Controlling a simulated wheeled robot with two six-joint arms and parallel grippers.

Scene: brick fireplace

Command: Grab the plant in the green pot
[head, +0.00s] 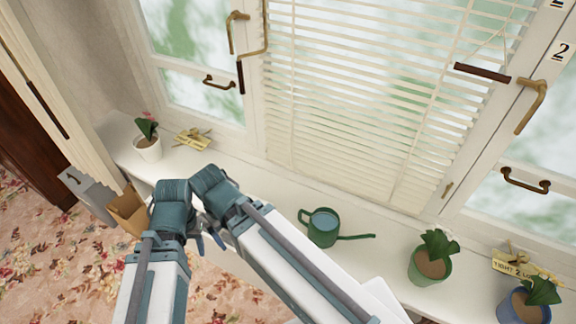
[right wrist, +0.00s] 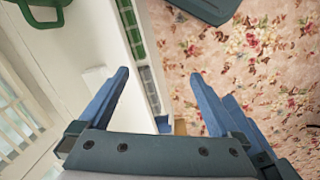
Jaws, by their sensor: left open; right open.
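The plant in the green pot (head: 430,265) stands upright on the white windowsill, right of centre in the head view, with broad dark green leaves. Both my arms reach up from the bottom of that view, well to the left of the pot. My left gripper (head: 207,239) is mostly hidden by the arm links; it is open and apart from the plant. My right gripper (right wrist: 160,76) is open in the right wrist view, with nothing between its blue fingers. The green-potted plant does not show in the right wrist view.
A green watering can (head: 323,228) stands on the sill left of the green pot, its spout pointing right. A blue-potted plant (head: 526,307) stands close on the right. A white-potted plant (head: 148,147) is at the far left. Windows and blinds (head: 370,90) rise behind.

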